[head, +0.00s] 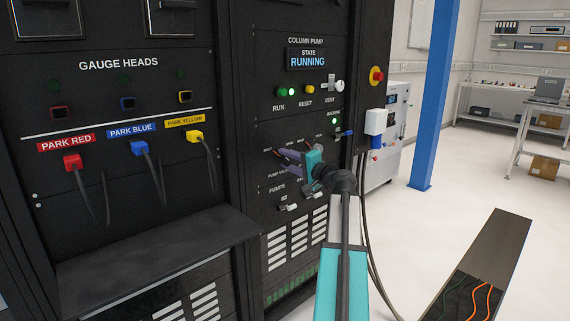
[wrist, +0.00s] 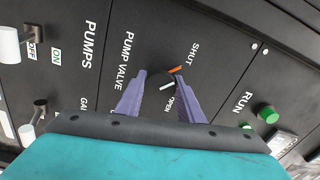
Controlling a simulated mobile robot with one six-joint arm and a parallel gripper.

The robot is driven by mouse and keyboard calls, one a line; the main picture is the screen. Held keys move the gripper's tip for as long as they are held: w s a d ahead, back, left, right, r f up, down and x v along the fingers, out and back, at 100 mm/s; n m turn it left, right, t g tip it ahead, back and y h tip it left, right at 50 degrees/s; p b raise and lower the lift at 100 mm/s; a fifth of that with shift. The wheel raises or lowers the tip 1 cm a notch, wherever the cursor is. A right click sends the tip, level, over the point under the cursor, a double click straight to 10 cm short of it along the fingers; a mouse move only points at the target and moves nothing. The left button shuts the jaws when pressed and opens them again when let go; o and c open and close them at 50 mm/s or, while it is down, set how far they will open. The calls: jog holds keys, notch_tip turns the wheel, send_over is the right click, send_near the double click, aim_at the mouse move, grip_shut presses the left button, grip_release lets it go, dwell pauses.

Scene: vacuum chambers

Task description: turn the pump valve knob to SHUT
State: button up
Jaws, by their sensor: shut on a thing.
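The pump valve knob (wrist: 155,84) is a small dark round knob on the black panel, between the SHUT and OPEN labels in the wrist view. A white line on it faces the OPEN side. An orange mark lies at its edge toward SHUT. My gripper (wrist: 159,76) has its two purple fingers on either side of the knob and is shut on it. In the head view my gripper (head: 285,162) is at the column pump panel and hides the knob there.
The PUMPS switches (head: 288,207) sit just below my gripper. The green RUN button (head: 281,91) and the display (head: 307,60) reading RUNNING are above. Coloured gauge plugs (head: 138,148) with cables hang at the left.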

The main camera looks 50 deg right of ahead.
jog(key=shift+w+r, duration=0.1)
jog(key=shift+r, duration=0.1)
jog(key=o, duration=1)
jog(key=shift+o, duration=0.2)
jog(key=shift+f, duration=0.1)
jog(key=s+a+p, duration=0.1)
jog(key=s+p, duration=0.1)
jog(key=s, duration=1.2)
